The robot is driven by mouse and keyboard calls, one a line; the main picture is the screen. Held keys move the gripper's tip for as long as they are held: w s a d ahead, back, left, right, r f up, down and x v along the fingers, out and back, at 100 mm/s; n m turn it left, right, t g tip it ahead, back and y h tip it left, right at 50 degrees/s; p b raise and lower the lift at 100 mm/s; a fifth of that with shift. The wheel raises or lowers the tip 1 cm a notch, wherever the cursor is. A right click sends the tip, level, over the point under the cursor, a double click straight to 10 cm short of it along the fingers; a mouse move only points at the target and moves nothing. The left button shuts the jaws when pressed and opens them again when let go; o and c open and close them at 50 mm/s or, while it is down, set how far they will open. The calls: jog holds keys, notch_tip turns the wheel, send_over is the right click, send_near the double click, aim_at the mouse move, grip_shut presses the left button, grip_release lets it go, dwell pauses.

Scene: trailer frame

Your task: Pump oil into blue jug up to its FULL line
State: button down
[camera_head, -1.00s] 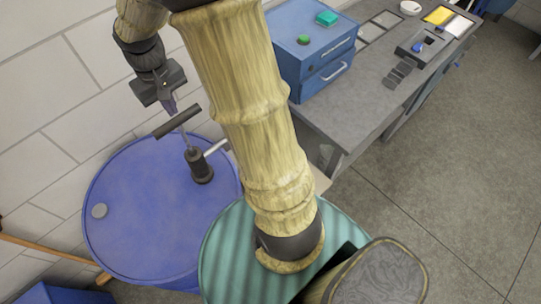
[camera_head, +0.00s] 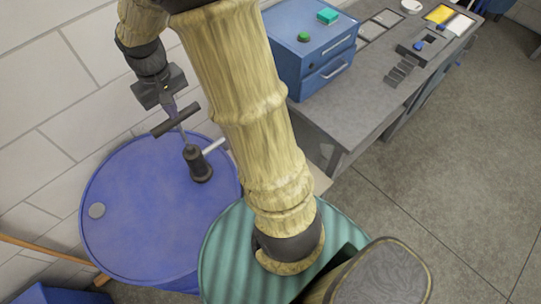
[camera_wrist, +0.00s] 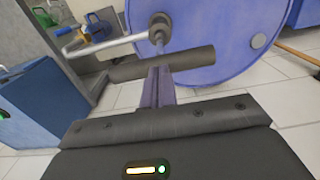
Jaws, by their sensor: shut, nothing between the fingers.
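A blue drum (camera_head: 135,230) stands against the wall, with a dark hand pump (camera_head: 199,165) on its top. The pump's T-shaped handle (camera_head: 176,120) stands above the pump body on a thin rod, and also shows in the wrist view (camera_wrist: 185,62). A pale spout (camera_head: 214,146) points right from the pump. My gripper (camera_head: 171,108) is shut and empty, its fingertips pointing down at the middle of the handle. In the wrist view the fingertips (camera_wrist: 158,78) are at the handle; I cannot tell whether they touch it. A small blue vessel (camera_wrist: 97,27), perhaps the jug, shows beyond the spout.
A grey workbench (camera_head: 345,100) with a blue drawer box (camera_head: 310,45) stands to the right. A green ribbed drum top (camera_head: 225,255) lies beside the blue drum, below my arm. A wooden handle (camera_head: 45,248) leans at the left. The floor at right is clear.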

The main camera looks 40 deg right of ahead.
jog(key=shift+f+b, duration=2.85)
jog(key=shift+f, duration=1.45)
notch_tip(320, 180, up, 11)
jog(key=p, duration=0.9)
jog(key=shift+r+p, duration=0.1)
jog(key=shift+p, duration=0.2)
jog(key=shift+f+b, duration=3.9)
jog(key=shift+f, duration=1.7)
notch_tip(320, 180, up, 11)
jog(key=p, duration=0.9)
